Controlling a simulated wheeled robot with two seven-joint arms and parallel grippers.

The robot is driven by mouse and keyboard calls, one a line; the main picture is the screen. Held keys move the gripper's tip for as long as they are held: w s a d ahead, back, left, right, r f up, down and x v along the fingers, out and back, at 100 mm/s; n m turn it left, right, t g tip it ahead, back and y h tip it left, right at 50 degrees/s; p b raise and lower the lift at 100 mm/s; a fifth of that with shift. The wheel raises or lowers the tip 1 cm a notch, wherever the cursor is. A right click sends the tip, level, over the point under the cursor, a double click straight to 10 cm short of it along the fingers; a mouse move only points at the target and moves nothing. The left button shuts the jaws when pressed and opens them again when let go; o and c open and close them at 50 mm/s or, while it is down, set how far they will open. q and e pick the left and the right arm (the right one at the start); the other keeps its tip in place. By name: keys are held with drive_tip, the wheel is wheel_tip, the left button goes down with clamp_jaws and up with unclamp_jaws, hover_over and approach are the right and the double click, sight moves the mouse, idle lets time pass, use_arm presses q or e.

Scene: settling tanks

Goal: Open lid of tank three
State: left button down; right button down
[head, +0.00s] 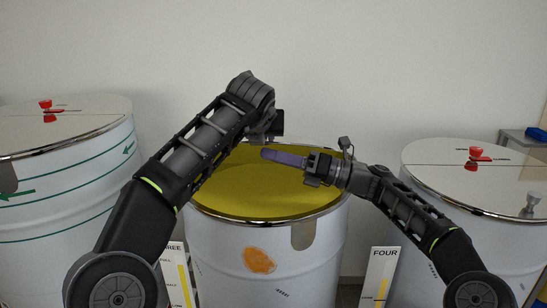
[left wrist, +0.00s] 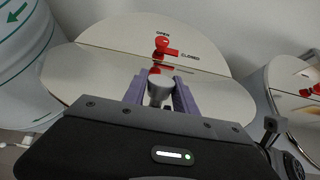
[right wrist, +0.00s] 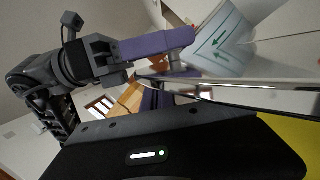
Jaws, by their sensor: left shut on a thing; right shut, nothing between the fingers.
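Tank three (head: 222,255), with an orange patch, stands in the middle. Its top shows yellow (head: 235,190) inside the front rim. The lid (left wrist: 100,70) shows in the left wrist view with a red latch (left wrist: 163,44) and OPEN/CLOSED marks; a straight line crosses it, and it looks folded there. My left gripper (left wrist: 160,98) is shut on the lid's grey knob (left wrist: 158,85). In the right wrist view the lid's bright edge (right wrist: 240,92) lies above yellow, so the knob part looks raised. My right gripper (head: 268,154) is shut and empty in front of the yellow.
A tank with green arrows (head: 75,165) stands at left. Tank four (head: 420,225) stands at right, its lid down with a red latch (head: 478,153) and grey knob (head: 532,200). Label boards (head: 385,270) stand between the tanks. A plain wall is behind.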

use_arm(q)
drive_tip(key=shift+d+f, duration=0.15)
use_arm(e)
drive_tip(key=shift+w+d+r+m, duration=0.15)
drive_tip(key=shift+w+r+m, duration=0.3)
drive_tip(key=shift+r, duration=0.4)
use_arm(q)
drive_tip(key=c, duration=1)
unclamp_jaws()
drive_tip(key=shift+c, duration=0.2)
